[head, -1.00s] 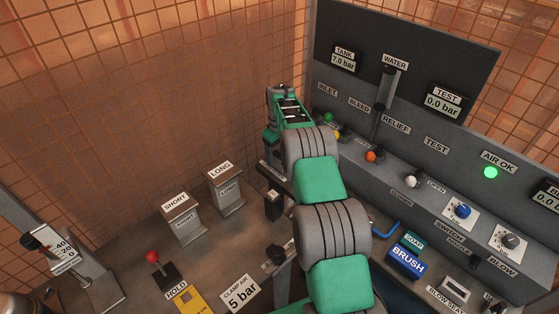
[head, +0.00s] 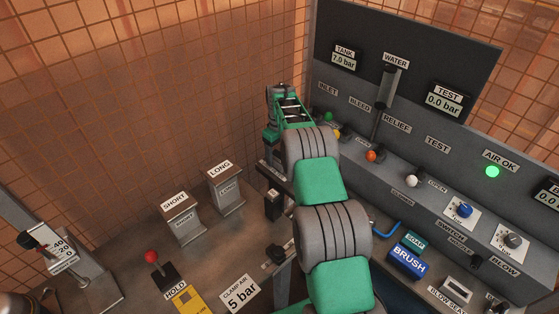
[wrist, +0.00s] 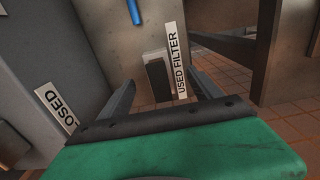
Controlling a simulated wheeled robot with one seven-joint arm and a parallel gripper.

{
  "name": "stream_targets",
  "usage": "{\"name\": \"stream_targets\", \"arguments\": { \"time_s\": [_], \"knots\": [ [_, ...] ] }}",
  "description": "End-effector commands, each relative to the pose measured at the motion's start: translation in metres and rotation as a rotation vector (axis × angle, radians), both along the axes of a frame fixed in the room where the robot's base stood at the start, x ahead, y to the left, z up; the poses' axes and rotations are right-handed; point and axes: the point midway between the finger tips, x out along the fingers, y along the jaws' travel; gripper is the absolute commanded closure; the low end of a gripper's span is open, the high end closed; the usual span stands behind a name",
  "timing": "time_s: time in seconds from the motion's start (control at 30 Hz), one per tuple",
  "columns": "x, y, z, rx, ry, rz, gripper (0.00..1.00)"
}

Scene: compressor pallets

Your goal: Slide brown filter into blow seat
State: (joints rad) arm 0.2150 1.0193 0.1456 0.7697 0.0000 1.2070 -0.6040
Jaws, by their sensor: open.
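I cannot pick out a brown filter for sure in either view. In the wrist view a dark upright block or slot (wrist: 157,80) stands beside a white USED FILTER label (wrist: 176,60). My gripper (wrist: 162,90) is open, with one finger on each side of that dark shape and nothing seen between them. I cannot tell how far the fingers are from it. In the head view the blow seat (head: 458,289) is a pale block with a dark slot at the lower right, above its BLOW SEAT label. My arm hides the middle of the bench there.
A blue BRUSH block (head: 407,262) and a teal SOAP piece (head: 413,241) lie near the blow seat. The control panel (head: 437,165) runs along the right. SHORT (head: 181,222) and LONG (head: 225,190) stands and a red-knobbed HOLD lever (head: 152,257) are left of my arm.

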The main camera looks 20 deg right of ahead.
Motion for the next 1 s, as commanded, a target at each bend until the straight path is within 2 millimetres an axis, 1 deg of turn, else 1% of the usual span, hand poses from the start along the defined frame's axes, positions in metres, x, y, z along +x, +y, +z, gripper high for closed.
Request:
{"name": "stream_targets", "arguments": {
  "time_s": [0.17, 1.0],
  "knots": [
    [0.0001, -0.0001, 0.0004, 0.000, 0.000, 0.000, 0.27],
    [0.0000, 0.0000, 0.0002, 0.000, 0.000, 0.000, 0.96]
  ]
}}
